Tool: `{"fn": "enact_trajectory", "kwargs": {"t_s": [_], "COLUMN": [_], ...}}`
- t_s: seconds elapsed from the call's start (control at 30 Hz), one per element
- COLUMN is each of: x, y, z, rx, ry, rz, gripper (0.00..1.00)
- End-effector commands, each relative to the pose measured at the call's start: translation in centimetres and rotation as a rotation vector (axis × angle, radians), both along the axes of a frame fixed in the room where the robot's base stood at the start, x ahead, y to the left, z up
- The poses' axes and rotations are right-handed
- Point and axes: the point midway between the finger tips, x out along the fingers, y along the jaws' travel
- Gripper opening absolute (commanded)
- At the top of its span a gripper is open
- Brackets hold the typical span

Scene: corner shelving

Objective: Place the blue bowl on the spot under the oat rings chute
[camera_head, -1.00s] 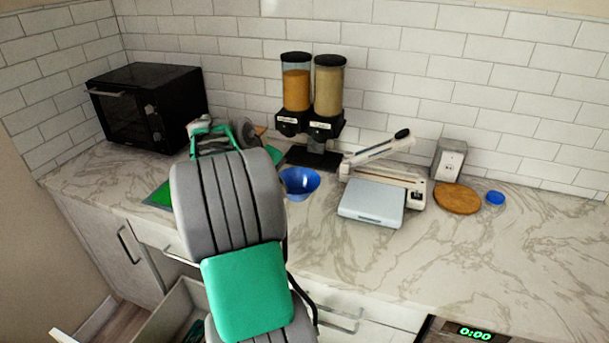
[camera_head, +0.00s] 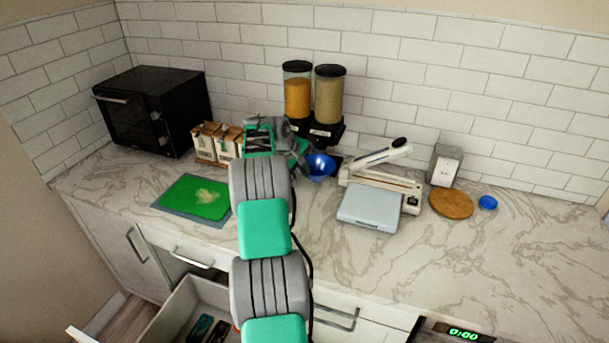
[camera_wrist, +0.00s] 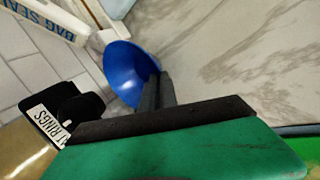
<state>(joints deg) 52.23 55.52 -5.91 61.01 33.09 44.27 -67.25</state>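The bowl appears tilted. A label ending in "RINGS" (camera_wrist: 49,124) sits beside a black chute (camera_wrist: 80,108), close to the bowl. In the head view the right canister (camera_head: 329,98) holds tan contents and the left orange.
The bag sealer (camera_head: 385,188) and a grey scale (camera_head: 368,208) stand close on the right. Cartons (camera_head: 228,146) and a green board (camera_head: 196,197) are on the left. A drawer (camera_head: 180,312) stands open below. The right front counter is clear.

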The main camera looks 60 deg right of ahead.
Motion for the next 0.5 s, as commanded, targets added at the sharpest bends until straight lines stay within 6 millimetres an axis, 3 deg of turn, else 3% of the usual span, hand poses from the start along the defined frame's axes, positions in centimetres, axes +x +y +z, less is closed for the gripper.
{"fn": "enact_trajectory", "kwargs": {"t_s": [0.1,0.5], "x": [-0.1,0.1], "y": [0.1,-0.4], "z": [-2.3,-3.5], "rx": [0.005,0.001], "ry": [0.003,0.0], "rz": [0.0,0.0], "gripper": [0.0,0.0]}}
